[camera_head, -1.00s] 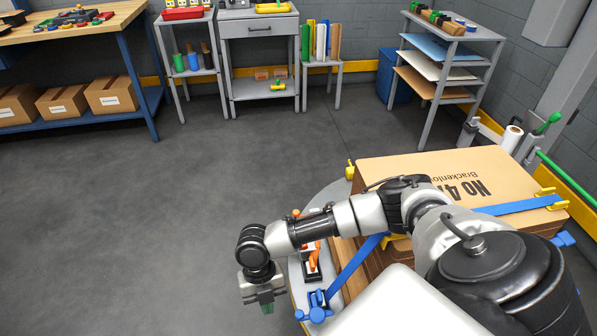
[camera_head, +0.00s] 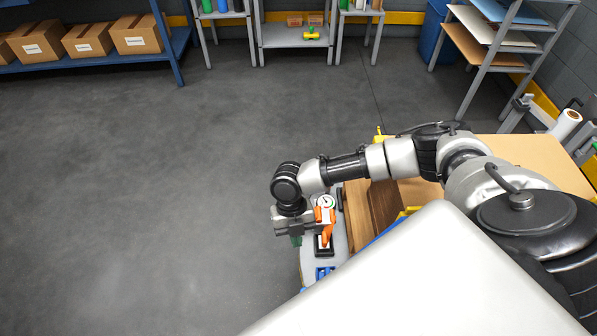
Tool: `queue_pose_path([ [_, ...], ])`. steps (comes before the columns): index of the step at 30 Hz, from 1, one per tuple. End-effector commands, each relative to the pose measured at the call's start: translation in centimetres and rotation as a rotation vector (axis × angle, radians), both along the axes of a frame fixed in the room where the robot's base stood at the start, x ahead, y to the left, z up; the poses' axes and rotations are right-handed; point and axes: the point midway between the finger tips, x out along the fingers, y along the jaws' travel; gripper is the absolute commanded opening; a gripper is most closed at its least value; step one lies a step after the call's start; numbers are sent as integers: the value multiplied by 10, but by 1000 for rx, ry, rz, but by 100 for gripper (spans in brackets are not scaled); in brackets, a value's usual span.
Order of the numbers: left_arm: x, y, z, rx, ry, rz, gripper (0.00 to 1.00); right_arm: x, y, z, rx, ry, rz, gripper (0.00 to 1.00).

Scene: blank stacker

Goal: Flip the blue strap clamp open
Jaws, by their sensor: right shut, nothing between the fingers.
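The blue strap clamp (camera_head: 324,272) shows only in part, at the edge of the grey round table (camera_head: 338,242), low in the head view. The rest of it is hidden behind a white part of my own body. A short piece of blue strap (camera_head: 386,231) shows beside the crate; most of it is hidden. My right gripper (camera_head: 296,240), with green fingertips, points down just above and left of the clamp in the picture. It is shut and empty, and apart from the clamp as far as I can see. My left gripper is not in view.
An orange-handled toggle clamp (camera_head: 325,228) and a round dial gauge (camera_head: 326,202) sit on the table close to my right gripper. The floor to the left is clear.

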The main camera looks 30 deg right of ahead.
Motion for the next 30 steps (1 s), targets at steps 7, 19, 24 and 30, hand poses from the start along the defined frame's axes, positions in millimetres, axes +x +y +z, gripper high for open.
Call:
queue_pose_path([
  [7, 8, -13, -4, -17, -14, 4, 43, -20, 8, -50, 0, 3, 2, 0],
  [19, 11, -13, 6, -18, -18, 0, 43, -60, 22, -76, 0, 0, 2, 0],
  [24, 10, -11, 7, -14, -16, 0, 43, -67, 24, -77, -1, 0, 1, 0],
  [30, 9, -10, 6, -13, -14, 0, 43, -67, 25, -78, -1, 0, 0, 0],
])
